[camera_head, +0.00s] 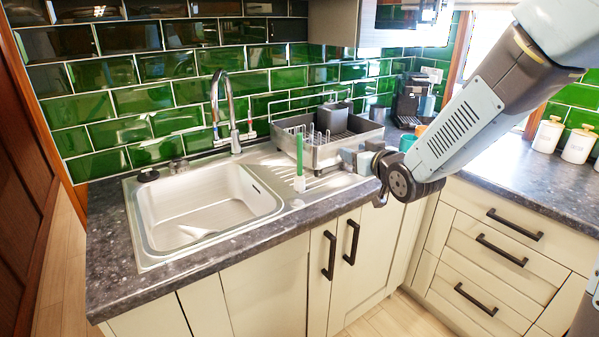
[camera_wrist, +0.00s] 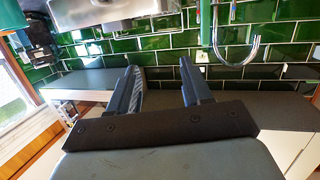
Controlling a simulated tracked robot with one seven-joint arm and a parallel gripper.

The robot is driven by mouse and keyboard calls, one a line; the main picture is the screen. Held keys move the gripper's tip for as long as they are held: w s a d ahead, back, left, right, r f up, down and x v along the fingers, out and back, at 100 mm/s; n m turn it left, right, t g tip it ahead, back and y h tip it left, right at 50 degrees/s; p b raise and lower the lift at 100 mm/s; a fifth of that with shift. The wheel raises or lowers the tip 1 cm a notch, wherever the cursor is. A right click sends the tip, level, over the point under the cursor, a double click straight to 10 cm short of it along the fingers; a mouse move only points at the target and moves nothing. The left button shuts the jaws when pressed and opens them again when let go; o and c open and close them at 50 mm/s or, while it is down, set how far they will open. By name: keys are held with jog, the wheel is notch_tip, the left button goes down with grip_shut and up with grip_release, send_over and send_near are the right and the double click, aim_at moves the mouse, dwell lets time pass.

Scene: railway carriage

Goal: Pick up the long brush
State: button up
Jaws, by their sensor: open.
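The long brush (camera_head: 299,158) has a green handle and a pale lower end. It stands upright by the ridged drainboard, between the sink and the dish rack. In the wrist view its green handle (camera_wrist: 206,22) shows at the top, right of centre, cut by the edge. My gripper (camera_head: 347,158) is over the right part of the drainboard, to the right of the brush and apart from it. In the wrist view my gripper (camera_wrist: 160,72) has its two fingers spread with nothing between them.
A metal dish rack (camera_head: 328,150) holding a dark item stands just behind my gripper. The sink (camera_head: 205,205) and curved tap (camera_head: 230,110) are to the left. A coffee machine (camera_head: 412,95) and canisters (camera_head: 578,143) stand farther right. The front counter edge is clear.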

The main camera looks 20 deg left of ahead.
aim_at(301, 142)
jog(key=s+a+f+n+y, duration=0.1)
jog(key=a+f+y, duration=0.15)
jog(key=a, duration=0.35)
jog(key=shift+y, duration=0.65)
jog(key=shift+s+a+x, duration=0.15)
jog(key=shift+x, duration=2.15)
jog(key=shift+s+a+x, duration=0.15)
jog(key=shift+x, duration=2.2)
jog(key=shift+s+a+x, duration=0.15)
jog(key=shift+x, duration=2.15)
jog(key=shift+r, duration=0.1)
grip_shut()
